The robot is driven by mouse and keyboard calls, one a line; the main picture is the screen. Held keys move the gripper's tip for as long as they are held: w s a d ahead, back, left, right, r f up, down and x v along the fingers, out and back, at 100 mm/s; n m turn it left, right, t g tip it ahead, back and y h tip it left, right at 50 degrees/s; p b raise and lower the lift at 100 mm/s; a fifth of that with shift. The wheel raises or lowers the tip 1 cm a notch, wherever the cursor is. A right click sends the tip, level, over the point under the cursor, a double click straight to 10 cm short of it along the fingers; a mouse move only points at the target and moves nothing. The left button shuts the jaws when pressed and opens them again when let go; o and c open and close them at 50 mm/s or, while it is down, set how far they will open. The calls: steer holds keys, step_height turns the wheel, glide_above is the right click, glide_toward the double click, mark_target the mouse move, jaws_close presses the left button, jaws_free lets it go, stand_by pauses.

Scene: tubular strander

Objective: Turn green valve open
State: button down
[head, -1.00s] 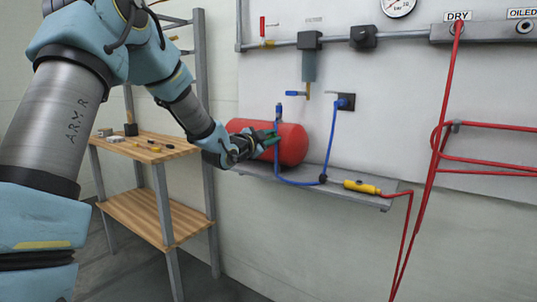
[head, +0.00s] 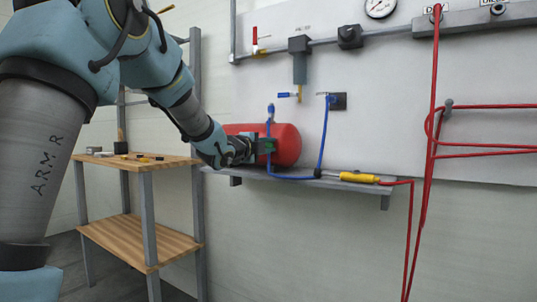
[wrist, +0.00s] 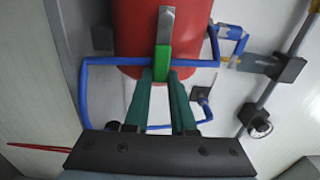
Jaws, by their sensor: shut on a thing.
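The green valve handle (wrist: 163,57) sits at the front of the red tank (wrist: 135,20) in the wrist view, with a grey metal piece beyond it. My gripper (wrist: 160,80) has its two dark green fingers on either side of the handle and is shut on it. In the head view my gripper (head: 264,147) is at the front of the red tank (head: 289,145), beside the blue hose (head: 270,165). A small green patch shows there, and the rest of the valve is hidden behind the gripper.
The tank rests on a grey wall shelf (head: 348,186), with a yellow-handled tool (head: 359,178) on its right. A blue-handled valve (head: 288,95) hangs above. Red hoses (head: 432,150) hang at right. A wooden rack (head: 125,240) stands at left.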

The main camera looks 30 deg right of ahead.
steer(key=shift+f, duration=0.15)
stand_by(0.3)
steer(key=c, duration=0.7)
jaws_free()
steer(key=shift+c, duration=0.2)
steer(key=v, duration=1)
steer(key=shift+s+a, duration=0.15)
steer(key=shift+a, duration=0.25)
